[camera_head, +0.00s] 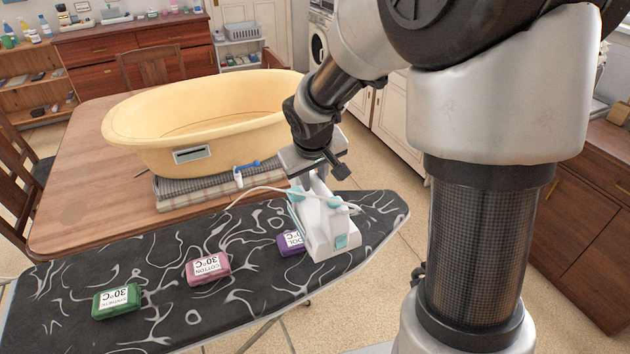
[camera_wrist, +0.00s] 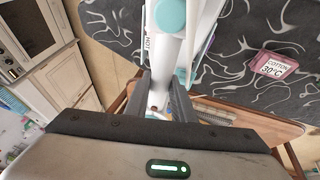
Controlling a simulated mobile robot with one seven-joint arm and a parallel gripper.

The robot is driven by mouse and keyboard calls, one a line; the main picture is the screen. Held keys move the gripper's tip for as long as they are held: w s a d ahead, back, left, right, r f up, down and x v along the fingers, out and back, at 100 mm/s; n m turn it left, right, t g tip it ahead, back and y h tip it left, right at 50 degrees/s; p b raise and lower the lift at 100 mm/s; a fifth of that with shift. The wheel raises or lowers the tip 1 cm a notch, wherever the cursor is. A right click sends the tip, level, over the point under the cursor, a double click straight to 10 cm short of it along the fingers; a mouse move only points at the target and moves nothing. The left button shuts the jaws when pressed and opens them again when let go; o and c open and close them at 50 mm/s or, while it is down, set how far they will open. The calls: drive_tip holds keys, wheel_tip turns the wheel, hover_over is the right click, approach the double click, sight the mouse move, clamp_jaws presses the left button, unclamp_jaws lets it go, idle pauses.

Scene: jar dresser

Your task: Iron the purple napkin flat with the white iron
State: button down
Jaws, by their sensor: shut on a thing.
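The white iron (camera_head: 322,225) with teal parts is over the right part of the black patterned ironing board (camera_head: 230,300). My gripper (camera_head: 312,178) is shut on the iron's body at its far end. In the wrist view, the iron (camera_wrist: 178,45) runs up from between the fingers (camera_wrist: 163,98). The purple napkin (camera_head: 288,243) is a small folded bundle with a white label, just left of the iron. The iron hides its right part. I cannot tell whether the iron touches the napkin or the board.
A pink bundle (camera_head: 208,268) and a green bundle (camera_head: 117,301) lie further left on the board. A wooden table (camera_head: 90,190) behind holds a yellow tub (camera_head: 205,115) on folded cloths (camera_head: 200,192). The iron's white cord (camera_head: 250,192) loops left. The board's right tip is clear.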

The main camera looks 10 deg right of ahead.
drive_tip(key=shift+w+r, duration=0.15)
drive_tip(key=shift+r, duration=0.05)
drive_tip(key=shift+r+p, duration=1.85)
drive_tip(key=shift+r, duration=0.65)
